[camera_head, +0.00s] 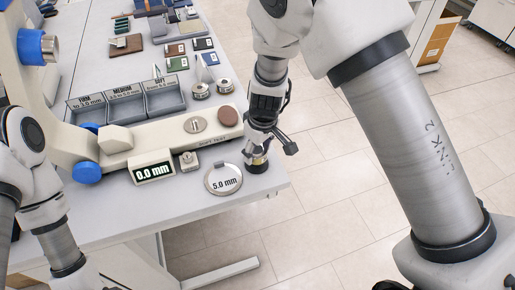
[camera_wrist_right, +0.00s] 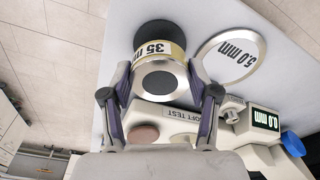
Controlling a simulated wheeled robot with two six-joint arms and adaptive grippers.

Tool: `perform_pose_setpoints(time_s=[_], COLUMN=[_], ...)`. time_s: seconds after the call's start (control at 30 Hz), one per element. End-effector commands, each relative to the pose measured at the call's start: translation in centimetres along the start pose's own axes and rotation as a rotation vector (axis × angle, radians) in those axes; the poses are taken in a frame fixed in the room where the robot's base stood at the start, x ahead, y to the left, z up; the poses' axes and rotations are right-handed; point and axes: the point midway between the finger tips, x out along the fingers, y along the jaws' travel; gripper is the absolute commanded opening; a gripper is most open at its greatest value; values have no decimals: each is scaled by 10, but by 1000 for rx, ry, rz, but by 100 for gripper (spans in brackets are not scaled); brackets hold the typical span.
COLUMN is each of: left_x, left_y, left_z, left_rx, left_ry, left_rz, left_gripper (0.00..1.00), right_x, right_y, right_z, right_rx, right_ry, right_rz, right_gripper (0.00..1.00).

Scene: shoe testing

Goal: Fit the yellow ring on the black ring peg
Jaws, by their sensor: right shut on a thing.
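The yellow ring (camera_wrist_right: 168,52) has a "35 mm" label, a silver face and a dark centre. My right gripper (camera_wrist_right: 161,80) is shut on it, with a finger on each side. In the head view my right gripper (camera_head: 257,147) is low at the table's right front corner, and a bit of the ring (camera_head: 258,159) shows below the fingers. A black round piece (camera_wrist_right: 154,32), likely the black ring peg, is just beyond the ring and partly hidden by it. I cannot tell whether the ring is around it or above it. My left gripper is out of view.
A silver "5.0 mm" disc (camera_head: 223,179) lies left of the ring. The beige soft-test device (camera_head: 160,144) and "0.0 mm" display (camera_head: 153,172) stand behind it. A grey bin (camera_head: 165,99) and small weights (camera_head: 224,86) are farther back. The table edge is close by.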

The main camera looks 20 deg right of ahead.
Motion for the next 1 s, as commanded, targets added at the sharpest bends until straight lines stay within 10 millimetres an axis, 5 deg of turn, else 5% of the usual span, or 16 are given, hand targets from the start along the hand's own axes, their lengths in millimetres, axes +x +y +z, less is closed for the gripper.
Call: perform_pose_setpoints(time_s=[1.0], left_x=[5], left_y=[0], left_z=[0], left_rx=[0], left_ry=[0], left_rz=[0], left_gripper=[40], right_x=[0], right_y=[0], right_z=[0], right_rx=[0], right_ry=[0], right_rz=[0], right_gripper=[24])
